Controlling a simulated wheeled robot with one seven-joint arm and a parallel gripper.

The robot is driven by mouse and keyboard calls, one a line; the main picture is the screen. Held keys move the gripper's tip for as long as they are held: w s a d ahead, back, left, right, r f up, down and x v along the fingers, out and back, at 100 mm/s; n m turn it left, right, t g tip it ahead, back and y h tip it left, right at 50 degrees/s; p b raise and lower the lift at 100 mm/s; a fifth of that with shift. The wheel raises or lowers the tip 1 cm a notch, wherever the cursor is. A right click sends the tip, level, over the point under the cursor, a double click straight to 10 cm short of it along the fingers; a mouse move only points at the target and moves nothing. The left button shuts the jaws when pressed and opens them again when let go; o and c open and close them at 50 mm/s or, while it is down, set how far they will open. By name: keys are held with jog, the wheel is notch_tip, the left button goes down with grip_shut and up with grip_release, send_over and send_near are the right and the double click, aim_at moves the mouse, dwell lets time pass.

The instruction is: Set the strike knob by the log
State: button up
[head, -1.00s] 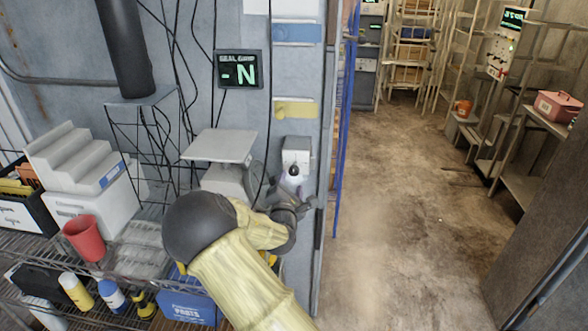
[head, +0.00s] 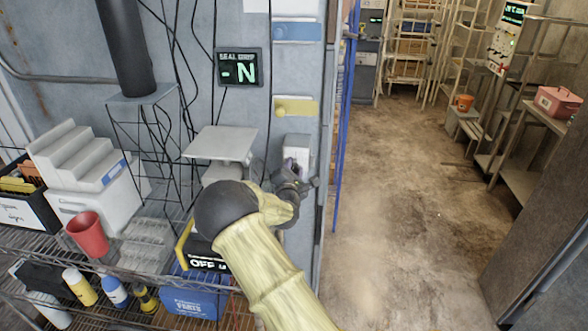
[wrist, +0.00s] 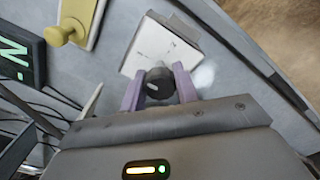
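A round black knob (wrist: 157,84) with a pale mark sits in front of a white box (wrist: 160,45) in the wrist view. The box (head: 298,145) is on the grey wall by the doorway in the head view. My gripper (wrist: 158,88) has its two purple fingers apart, one on each side of the knob, with narrow gaps seeming to show. Contact is hard to judge. In the head view my gripper (head: 297,172) is at the box and hides the knob. I cannot make out a log.
A yellow plate with a yellow knob (wrist: 68,30) is above the box. A display (head: 239,67) reads "SEAL GRIP" and "-N". A yellow-edged unit showing "OFF" (head: 205,263) is behind my arm. A wire shelf (head: 150,275) stands left; the doorway floor (head: 400,200) is clear.

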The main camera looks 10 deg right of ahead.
jog(key=shift+c, duration=0.7)
